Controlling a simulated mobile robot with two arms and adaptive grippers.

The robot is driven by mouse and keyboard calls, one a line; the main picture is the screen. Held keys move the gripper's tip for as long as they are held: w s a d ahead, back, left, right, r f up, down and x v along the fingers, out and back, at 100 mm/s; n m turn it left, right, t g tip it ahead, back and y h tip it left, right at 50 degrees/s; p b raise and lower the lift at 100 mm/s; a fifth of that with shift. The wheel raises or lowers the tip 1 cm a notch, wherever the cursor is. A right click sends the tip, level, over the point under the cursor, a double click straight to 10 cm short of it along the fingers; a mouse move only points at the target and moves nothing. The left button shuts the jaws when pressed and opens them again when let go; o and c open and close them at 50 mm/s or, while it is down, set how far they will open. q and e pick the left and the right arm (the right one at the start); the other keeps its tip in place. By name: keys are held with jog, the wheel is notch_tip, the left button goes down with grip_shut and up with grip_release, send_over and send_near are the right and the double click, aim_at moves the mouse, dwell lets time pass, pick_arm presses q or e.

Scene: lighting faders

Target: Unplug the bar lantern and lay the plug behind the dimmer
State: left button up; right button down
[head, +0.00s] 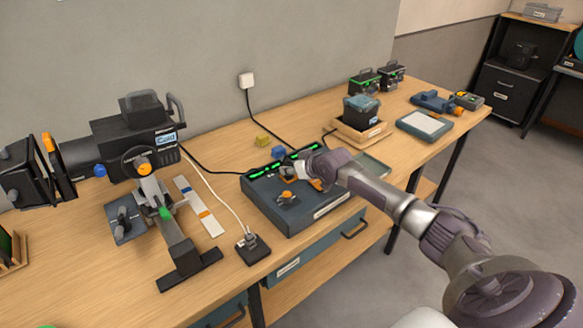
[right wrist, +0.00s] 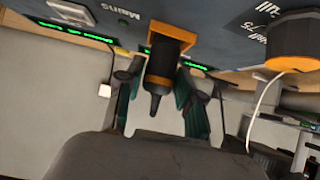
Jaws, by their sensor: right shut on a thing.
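The lantern (head: 135,140) with a "Cold" label stands on the left of the bench. Its white cable runs to a plug (head: 250,232) seated in a small black socket block (head: 254,250). The dimmer (head: 300,213) is a dark blue-grey console in the middle with green lights and an orange-and-black knob (head: 287,197). My right gripper (head: 312,182) is at the dimmer's right part. In the right wrist view its fingers (right wrist: 158,100) are shut about a black lever with an orange base (right wrist: 168,55), near the word "Mains". My left gripper is not in view.
Behind the dimmer are a blue block (head: 278,153), a yellow block (head: 262,141) and a black cable from the wall outlet (head: 247,80). A wooden tray with a dark box (head: 361,108) stands to the right. A striped board (head: 199,206) lies between lantern and dimmer.

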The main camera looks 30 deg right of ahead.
jog(key=shift+w+r, duration=0.15)
jog(key=shift+r, duration=0.2)
jog(key=shift+r+p, duration=2.15)
jog(key=shift+r, duration=0.1)
jog(key=shift+s+f, duration=0.1)
jog(key=shift+s, duration=0.1)
